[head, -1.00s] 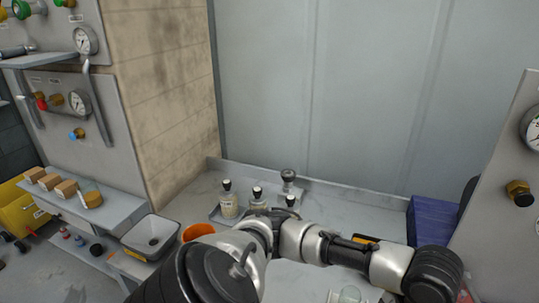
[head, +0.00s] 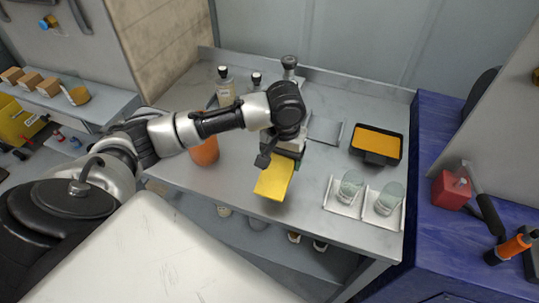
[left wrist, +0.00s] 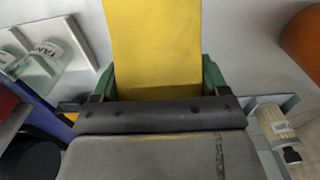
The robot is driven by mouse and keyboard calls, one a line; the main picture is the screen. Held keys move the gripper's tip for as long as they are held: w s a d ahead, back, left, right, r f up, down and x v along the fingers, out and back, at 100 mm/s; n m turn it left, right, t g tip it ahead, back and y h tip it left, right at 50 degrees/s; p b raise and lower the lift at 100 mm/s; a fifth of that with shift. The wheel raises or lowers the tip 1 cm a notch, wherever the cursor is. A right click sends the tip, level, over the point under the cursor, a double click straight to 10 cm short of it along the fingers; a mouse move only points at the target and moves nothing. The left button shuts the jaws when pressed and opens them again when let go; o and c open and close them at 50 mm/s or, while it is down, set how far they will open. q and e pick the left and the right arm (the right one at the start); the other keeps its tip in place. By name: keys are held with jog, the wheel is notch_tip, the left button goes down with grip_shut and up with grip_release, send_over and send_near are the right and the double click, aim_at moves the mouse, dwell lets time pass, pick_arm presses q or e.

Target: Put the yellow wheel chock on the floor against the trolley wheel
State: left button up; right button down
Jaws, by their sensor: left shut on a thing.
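The yellow wheel chock (head: 273,179) is in my left gripper (head: 284,158), above the front part of the grey table. In the left wrist view the yellow chock (left wrist: 153,40) sticks out between the green fingers of the left gripper (left wrist: 158,82), which is shut on it. The far end of the chock is cut off by that view's edge. No trolley wheel can be made out. My right gripper is not in view.
The grey table (head: 235,205) holds bottles (head: 225,86), an orange container (head: 205,150), a black tray with an orange top (head: 376,145) and two glasses (head: 349,187) on white trays. A blue surface (head: 425,235) with a red box (head: 451,188) adjoins at right. A lower shelf runs beneath.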

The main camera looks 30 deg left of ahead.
pick_arm(q)
jog(key=w+a+f, duration=0.2)
jog(key=a, duration=0.1)
jog(key=w+a+f, duration=0.1)
jog(key=shift+a+f, duration=0.15)
jog(key=shift+a, duration=0.1)
jog(key=shift+f+p, duration=0.4)
jog(key=shift+f, duration=1.65)
jog(key=shift+f, duration=0.1)
jog(key=o, duration=1.1)
